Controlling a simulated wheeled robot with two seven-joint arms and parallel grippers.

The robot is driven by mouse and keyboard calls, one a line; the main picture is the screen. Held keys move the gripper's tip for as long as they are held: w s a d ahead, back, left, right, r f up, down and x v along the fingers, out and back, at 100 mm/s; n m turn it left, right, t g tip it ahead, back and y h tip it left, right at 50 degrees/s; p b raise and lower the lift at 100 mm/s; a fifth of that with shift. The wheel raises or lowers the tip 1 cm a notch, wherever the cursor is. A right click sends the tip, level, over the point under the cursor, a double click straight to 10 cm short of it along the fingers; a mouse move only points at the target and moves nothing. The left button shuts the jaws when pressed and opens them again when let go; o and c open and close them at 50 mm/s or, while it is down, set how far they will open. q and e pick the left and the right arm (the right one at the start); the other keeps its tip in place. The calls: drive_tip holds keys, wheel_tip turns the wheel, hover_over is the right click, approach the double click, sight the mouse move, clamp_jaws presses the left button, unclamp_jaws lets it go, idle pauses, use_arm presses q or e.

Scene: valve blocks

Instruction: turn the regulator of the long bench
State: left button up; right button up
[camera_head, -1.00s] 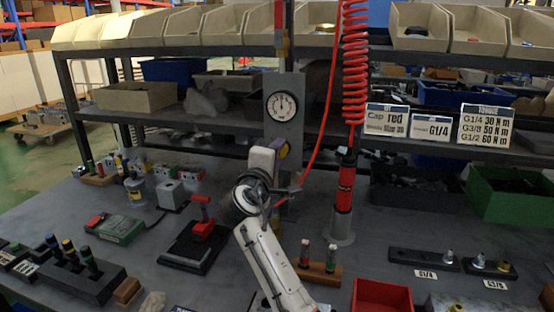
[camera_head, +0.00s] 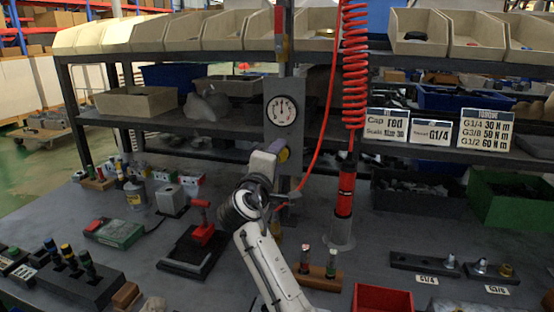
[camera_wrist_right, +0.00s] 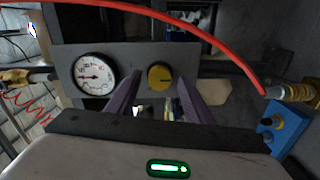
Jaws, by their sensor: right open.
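The regulator is a yellow round knob (camera_head: 283,154) on a grey upright panel below a white dial gauge (camera_head: 281,110). In the right wrist view the knob (camera_wrist_right: 160,77) faces the camera, with the gauge (camera_wrist_right: 94,74) to its left. My right gripper (camera_head: 273,150) is at the panel, just left of the knob in the head view. In the wrist view its two purple fingers (camera_wrist_right: 160,84) are apart, one on each side of the knob. I cannot tell whether they touch it. My left gripper is not in view.
A red coiled hose (camera_head: 355,70) hangs right of the panel, and a red hose curves past the knob. A red-handled press (camera_head: 203,230) stands left of my arm. A wooden block with two small bottles (camera_head: 318,275) is close to its right.

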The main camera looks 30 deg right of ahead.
drive_tip(key=shift+s+a, duration=0.1)
drive_tip(key=v, duration=1)
drive_tip(key=shift+b, duration=0.4)
drive_tip(key=shift+r, duration=0.1)
